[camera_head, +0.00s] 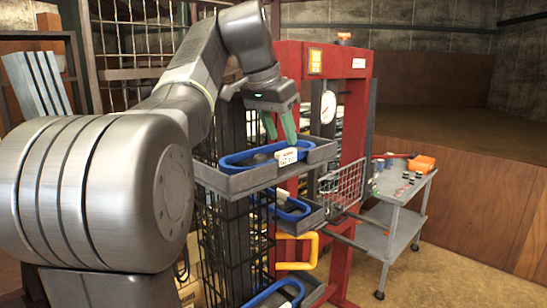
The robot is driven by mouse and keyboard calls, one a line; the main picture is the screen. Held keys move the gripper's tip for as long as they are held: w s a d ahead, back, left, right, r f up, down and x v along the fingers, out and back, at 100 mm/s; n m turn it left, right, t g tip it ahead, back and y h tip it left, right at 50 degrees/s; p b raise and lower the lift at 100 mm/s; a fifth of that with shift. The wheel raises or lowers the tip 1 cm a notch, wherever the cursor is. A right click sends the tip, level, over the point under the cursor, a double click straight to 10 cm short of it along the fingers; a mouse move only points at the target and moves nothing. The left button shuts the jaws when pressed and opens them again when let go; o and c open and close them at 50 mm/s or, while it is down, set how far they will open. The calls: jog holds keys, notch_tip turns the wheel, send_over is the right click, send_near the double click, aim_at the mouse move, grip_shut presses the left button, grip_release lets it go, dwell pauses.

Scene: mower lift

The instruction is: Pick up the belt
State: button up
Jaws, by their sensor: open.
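A blue belt (243,158) lies as a loop in the top grey tray (232,185), with a white label (287,156) on its right part. My gripper (279,136) is open, its green fingers pointing down above the tray near the belt's label. I cannot tell whether the fingertips touch the belt. Another blue belt (296,214) lies in a middle tray below, and a third belt (268,292) in a lower tray at the bottom edge. My arm hides the left part of the scene.
The trays are on a black mesh rack (207,215). Close to its right stand a red frame (352,120) with a gauge (328,107) and a wire basket (341,185). A yellow handle (313,250) sticks out below. A grey cart (392,190) with small items stands right.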

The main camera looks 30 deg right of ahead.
aim_at(285, 150)
jog(key=x, duration=0.5)
jog(key=shift+a+p, duration=0.1)
jog(key=shift+p, duration=0.25)
grip_shut()
